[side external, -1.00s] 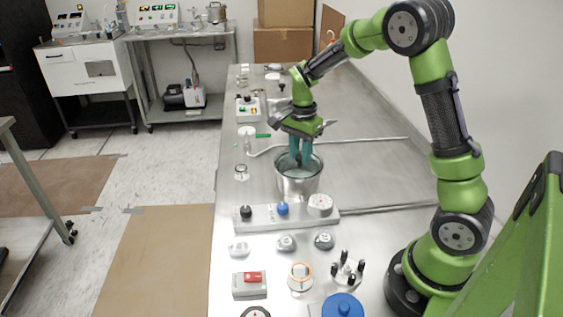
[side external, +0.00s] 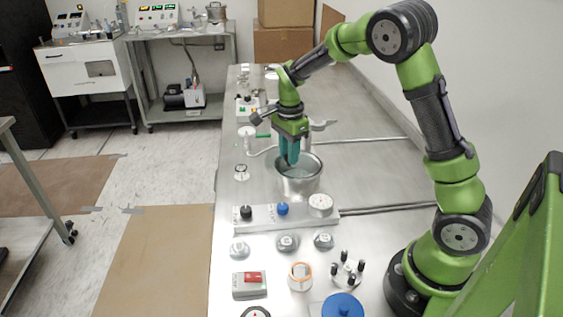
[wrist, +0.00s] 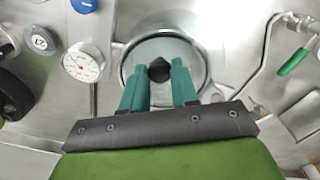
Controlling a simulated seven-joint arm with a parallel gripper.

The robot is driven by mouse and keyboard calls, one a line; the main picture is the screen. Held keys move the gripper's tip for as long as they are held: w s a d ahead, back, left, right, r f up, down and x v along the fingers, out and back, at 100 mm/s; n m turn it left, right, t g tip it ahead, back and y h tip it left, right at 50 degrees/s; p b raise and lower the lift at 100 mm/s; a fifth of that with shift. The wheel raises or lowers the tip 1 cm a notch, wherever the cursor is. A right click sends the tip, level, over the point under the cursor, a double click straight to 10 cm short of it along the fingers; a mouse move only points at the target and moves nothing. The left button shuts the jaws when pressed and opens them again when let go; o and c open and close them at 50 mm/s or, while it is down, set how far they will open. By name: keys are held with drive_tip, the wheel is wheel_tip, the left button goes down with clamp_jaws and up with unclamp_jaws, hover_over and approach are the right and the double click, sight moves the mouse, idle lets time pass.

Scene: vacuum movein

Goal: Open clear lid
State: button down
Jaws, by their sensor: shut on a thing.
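A steel pot (side external: 300,188) stands on the metal bench. Its clear lid (wrist: 183,46) shows in the wrist view as a see-through disc over the round opening. The lid has a black knob (wrist: 159,70) at its middle. My gripper (side external: 290,161) is over the pot with its teal fingers pointing down. In the wrist view my gripper (wrist: 159,68) has the knob between its fingertips and is shut on it. I cannot tell whether the lid sits on the rim or is slightly raised.
A manifold with a black knob (side external: 246,212), a blue knob (side external: 282,209) and a white gauge (side external: 320,204) lies in front of the pot. A bent metal tube with a green-handled valve (wrist: 293,62) runs behind it. The bench to the right is mostly clear.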

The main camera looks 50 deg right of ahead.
drive_tip(key=shift+w+a+m, duration=0.4)
drive_tip(key=shift+w+m, duration=0.45)
drive_tip(key=shift+m, duration=0.15)
drive_tip(key=w+d+m, duration=0.2)
drive_tip(key=w+m, duration=0.9)
drive_tip(key=m, duration=0.2)
drive_tip(key=shift+d, duration=0.4)
drive_tip(key=shift+w+r, duration=0.1)
drive_tip(key=shift+w, duration=0.05)
drive_tip(key=c, duration=0.8)
unclamp_jaws()
drive_tip(key=shift+c, duration=0.2)
wheel_tip(320, 180, up, 12)
